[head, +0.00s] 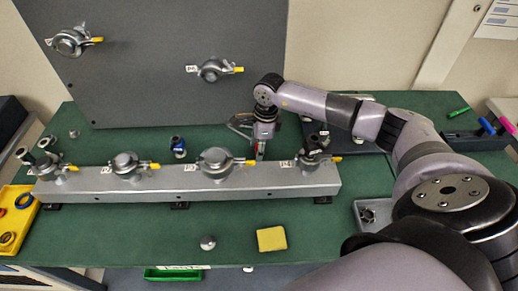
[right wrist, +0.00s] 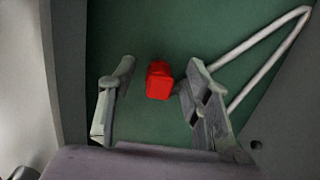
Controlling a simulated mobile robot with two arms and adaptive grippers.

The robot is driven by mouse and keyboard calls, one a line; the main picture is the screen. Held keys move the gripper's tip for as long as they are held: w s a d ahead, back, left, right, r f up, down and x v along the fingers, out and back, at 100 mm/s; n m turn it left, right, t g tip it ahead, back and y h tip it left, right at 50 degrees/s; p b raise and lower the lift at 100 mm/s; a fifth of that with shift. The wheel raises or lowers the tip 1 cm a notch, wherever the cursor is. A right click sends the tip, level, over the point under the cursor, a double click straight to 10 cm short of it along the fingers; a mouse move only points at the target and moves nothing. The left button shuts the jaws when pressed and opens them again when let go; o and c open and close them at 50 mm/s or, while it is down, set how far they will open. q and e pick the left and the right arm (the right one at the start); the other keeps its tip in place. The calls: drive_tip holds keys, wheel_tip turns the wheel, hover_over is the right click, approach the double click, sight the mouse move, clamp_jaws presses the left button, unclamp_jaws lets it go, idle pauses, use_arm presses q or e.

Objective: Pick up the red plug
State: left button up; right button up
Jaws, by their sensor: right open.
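The red plug (right wrist: 160,80) lies on the green tabletop in the right wrist view, between the two fingers of my right gripper (right wrist: 161,66). The fingers are open with a gap on the left side of the plug; the right finger is closer to it. I cannot tell how far above the table the fingertips are. In the head view my right gripper (head: 254,138) points down behind the metal rail, and the plug is mostly hidden there by the gripper and rail. My left gripper is not in view.
The grey rail (head: 235,185) with several valves runs across the table just in front of my right gripper. A large grey panel (head: 180,100) stands behind. A blue-capped vial (head: 178,146) stands left of the gripper. A yellow sponge (head: 271,238) and a round knob (head: 208,242) lie in front.

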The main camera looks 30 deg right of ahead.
drive_tip(key=shift+c, duration=0.2)
clamp_jaws()
drive_tip(key=shift+r, duration=0.15)
idle(0.3)
